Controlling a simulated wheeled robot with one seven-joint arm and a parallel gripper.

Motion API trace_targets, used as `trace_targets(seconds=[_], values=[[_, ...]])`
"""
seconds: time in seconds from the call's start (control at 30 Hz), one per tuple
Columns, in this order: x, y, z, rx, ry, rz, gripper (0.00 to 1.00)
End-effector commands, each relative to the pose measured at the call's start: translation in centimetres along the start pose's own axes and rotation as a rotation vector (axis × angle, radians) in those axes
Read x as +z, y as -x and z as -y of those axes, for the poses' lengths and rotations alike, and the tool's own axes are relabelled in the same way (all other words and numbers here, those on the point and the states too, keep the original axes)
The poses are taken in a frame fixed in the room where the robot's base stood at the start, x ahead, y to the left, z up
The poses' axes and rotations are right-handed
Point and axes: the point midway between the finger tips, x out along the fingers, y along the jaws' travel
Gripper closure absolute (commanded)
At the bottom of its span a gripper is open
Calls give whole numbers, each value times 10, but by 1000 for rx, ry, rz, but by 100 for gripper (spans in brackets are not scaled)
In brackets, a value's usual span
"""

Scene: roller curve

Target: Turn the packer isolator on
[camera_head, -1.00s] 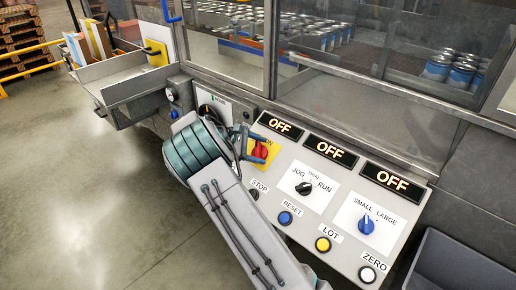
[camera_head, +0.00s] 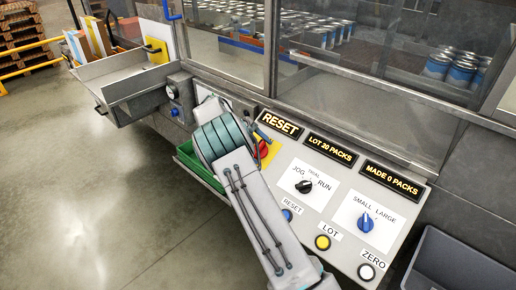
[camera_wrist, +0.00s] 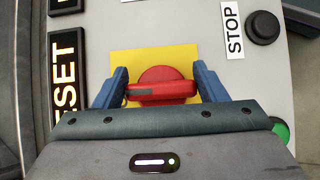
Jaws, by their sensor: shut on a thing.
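The packer isolator is a red rotary knob (camera_wrist: 160,87) on a yellow plate (camera_wrist: 125,62). In the wrist view its handle bar lies crosswise between the two blue fingers of my gripper (camera_wrist: 160,92), which is shut on it. In the head view the red knob (camera_head: 263,149) shows beside my wrist, with part of its yellow plate. My arm hides much of the gripper there. The displays are lit: the left one (camera_head: 280,124) reads RESET, the middle one (camera_head: 330,149) LOT 20 PACKS, the right one (camera_head: 391,180) MADE 0 PACKS.
The panel also has a JOG/TRIAL/RUN selector (camera_head: 304,186), a SMALL/LARGE selector (camera_head: 366,222), a yellow LOT button (camera_head: 322,242) and a white ZERO button (camera_head: 366,272). A black STOP button (camera_wrist: 263,27) is near the gripper. A green bin (camera_head: 197,167) is partly behind my arm.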

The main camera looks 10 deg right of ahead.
Motion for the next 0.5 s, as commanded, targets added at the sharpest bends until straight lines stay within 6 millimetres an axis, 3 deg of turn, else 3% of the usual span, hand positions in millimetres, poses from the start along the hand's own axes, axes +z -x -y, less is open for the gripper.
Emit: trace_targets(seconds=[0.43, 0.47, 0.5], values=[[0, 0, 1, -9, -11, 0, 57], [0, 0, 1, -9, -11, 1, 29], [0, 0, 0, -9, -10, 1, 18]])
